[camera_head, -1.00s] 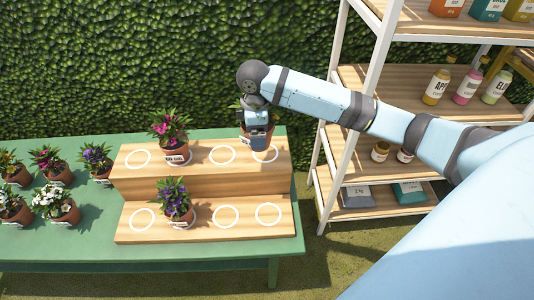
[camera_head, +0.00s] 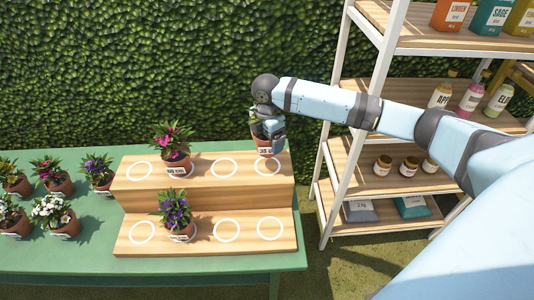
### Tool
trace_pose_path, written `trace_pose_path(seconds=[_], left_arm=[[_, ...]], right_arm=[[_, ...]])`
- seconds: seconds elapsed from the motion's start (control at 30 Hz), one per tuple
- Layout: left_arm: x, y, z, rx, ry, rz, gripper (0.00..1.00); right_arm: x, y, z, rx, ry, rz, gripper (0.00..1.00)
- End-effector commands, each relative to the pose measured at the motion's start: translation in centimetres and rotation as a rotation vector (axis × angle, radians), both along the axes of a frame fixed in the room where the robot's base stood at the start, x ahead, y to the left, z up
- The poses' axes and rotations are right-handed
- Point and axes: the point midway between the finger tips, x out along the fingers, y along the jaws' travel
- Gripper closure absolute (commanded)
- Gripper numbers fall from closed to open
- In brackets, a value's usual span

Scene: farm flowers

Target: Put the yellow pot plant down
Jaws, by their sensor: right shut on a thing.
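My right gripper (camera_head: 266,125) is at the right end of the upper step of the wooden stand (camera_head: 205,196). It is shut on a potted plant (camera_head: 265,149), a brown pot with a white label. The pot is just above or at the rightmost upper white circle (camera_head: 266,167); I cannot tell whether it touches the wood. The gripper hides most of this plant's leaves and any flowers, so its colour is unclear. My left gripper is not in view.
A pink-flowered pot (camera_head: 174,155) stands on the upper step and a purple-flowered pot (camera_head: 176,218) on the lower step. Several pots stand on the green table (camera_head: 80,240) at left. A shelf rack (camera_head: 335,165) stands close at right.

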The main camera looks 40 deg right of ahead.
Motion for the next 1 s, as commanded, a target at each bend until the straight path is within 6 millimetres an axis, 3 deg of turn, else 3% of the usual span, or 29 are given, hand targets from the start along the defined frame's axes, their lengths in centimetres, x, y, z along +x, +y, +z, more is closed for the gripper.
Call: trace_pose_path(seconds=[0.6, 0.93, 0.97, 1.0], left_arm=[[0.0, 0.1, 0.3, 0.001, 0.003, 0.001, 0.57], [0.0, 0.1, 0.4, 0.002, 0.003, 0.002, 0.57], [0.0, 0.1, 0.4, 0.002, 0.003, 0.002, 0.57], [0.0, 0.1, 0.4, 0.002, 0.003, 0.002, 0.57]], right_arm=[[0.0, 0.0, -6.8, 0.000, -0.001, -0.001, 0.47], [0.0, 0.0, -7.1, 0.000, -0.002, 0.000, 0.47], [0.0, 0.0, -7.2, 0.000, -0.001, 0.000, 0.07], [0.0, 0.0, -7.2, 0.000, -0.001, 0.000, 0.00]])
